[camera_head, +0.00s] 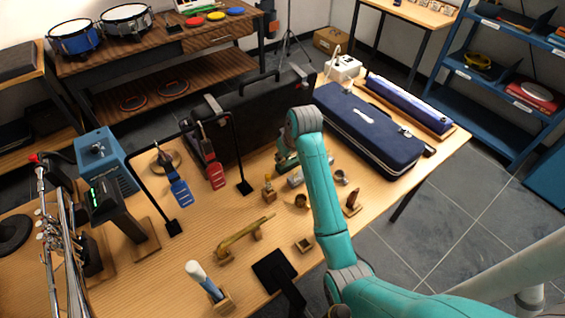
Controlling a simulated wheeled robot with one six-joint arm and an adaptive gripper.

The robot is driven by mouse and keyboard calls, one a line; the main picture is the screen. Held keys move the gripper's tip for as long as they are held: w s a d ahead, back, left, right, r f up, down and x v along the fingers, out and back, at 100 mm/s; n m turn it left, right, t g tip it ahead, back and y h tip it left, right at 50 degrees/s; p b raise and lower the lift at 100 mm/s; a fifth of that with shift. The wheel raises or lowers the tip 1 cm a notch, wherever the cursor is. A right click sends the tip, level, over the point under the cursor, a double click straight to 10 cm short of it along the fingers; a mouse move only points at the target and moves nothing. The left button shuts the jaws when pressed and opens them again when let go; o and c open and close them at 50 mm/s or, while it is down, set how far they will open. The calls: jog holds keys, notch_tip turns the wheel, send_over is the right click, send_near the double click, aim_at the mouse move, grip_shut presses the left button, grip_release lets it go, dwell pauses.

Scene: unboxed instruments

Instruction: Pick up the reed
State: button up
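No piece is clearly recognisable as the reed at this size. Small pieces on the wooden table (205,262) include a brown upright piece (352,198) on a little stand, right of my arm. A small yellowish piece (268,187) on a wooden block is left of my arm. My teal arm reaches over the table from the lower right and bends near the black case. My gripper (287,163) seems to be just below that bend, small and partly hidden by my arm. Its fingers and anything between them cannot be made out.
A black case (255,108) and a blue case (368,130) line the table's back. A black rack (188,130) holds blue and red straps at left. A brass piece (243,238), a blue-handled tool (203,280) and a trumpet (60,240) occupy the front and left.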

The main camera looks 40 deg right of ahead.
jog(key=shift+c, duration=0.6)
jog(key=shift+r, duration=0.1)
